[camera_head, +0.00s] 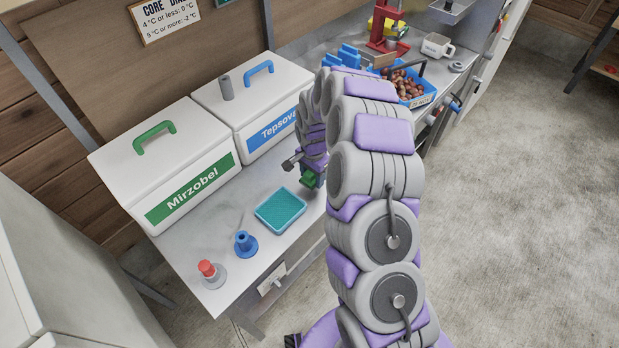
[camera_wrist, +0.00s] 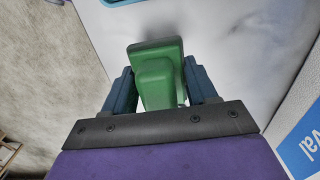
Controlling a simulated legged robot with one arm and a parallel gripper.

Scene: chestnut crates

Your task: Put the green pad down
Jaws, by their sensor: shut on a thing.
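The green pad (camera_wrist: 156,72) is between the two dark blue fingers of my gripper (camera_wrist: 160,90) in the wrist view. My gripper is shut on it. In the head view the green pad (camera_head: 308,181) shows small below my gripper (camera_head: 312,177), over the grey bench to the right of the teal tray. My arm hides part of the gripper there. I cannot tell whether the pad touches the bench top.
A teal tray (camera_head: 280,209) lies on the bench (camera_head: 205,257), beside a blue holder (camera_head: 245,243) and a red-topped piece (camera_head: 207,269). White boxes labelled Mirzobel (camera_head: 165,160) and Tepsoval (camera_head: 255,105) stand behind. A blue crate (camera_head: 417,101) of chestnuts is farther right.

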